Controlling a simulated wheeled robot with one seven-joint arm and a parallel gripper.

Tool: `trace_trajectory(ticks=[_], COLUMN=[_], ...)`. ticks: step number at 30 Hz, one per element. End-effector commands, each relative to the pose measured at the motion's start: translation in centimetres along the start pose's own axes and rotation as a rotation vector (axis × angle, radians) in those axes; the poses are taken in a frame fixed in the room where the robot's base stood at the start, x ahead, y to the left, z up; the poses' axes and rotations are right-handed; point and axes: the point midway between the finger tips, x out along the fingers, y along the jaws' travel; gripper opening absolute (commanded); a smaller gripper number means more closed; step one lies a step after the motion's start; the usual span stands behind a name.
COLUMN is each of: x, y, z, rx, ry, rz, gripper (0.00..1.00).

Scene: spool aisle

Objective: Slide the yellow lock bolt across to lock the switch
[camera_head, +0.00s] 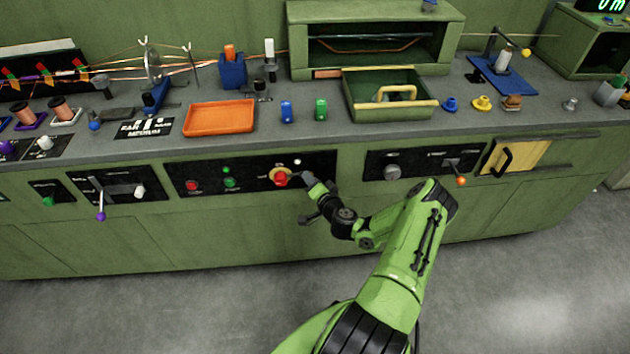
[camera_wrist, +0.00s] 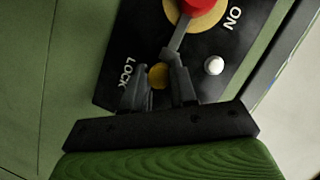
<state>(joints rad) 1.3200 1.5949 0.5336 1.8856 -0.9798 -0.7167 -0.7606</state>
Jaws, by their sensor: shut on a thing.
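The yellow lock bolt (camera_wrist: 158,75) shows in the wrist view as a small round yellow knob beside the white word LOCK on the black panel. My gripper (camera_wrist: 157,80) is shut on it, one dark finger on each side. A red knob (camera_wrist: 194,5) on a yellow disc lies just above, partly out of frame, near the word ON. A grey bar runs from the red knob down to my right finger. In the head view, my gripper (camera_head: 304,183) is at the panel right of the red knob (camera_head: 281,178), and the bolt is hidden there.
A white button (camera_wrist: 214,65) sits right of my fingers. The same black panel (camera_head: 240,163) carries red and green buttons at left. Another panel (camera_head: 415,163) with a grey knob and orange-tipped lever is to the right. The bench top (camera_head: 320,135) above holds trays and small parts.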

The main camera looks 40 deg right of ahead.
Motion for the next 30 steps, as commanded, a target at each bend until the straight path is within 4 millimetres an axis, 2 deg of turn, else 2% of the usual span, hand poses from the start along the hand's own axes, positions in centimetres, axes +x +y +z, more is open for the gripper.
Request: trace_trajectory(ticks=[1,2,6,14,17,20,30], x=[0.0,0.0,0.0,0.0,-0.7,-2.6,-12.2], y=[-0.2,-0.2,-0.2,-0.1,-0.1,-0.1,-0.2], z=[0.3,0.3,0.3,0.2,0.2,0.1,-0.1], rx=[0.003,0.004,0.003,0.002,0.005,0.008,0.014], ry=[-0.009,-0.009,-0.008,-0.006,-0.008,-0.008,-0.005], rz=[-0.006,-0.006,-0.005,-0.004,-0.002,0.0,0.002], gripper=[0.0,0.3,0.51,0.53,0.53,0.53,0.53])
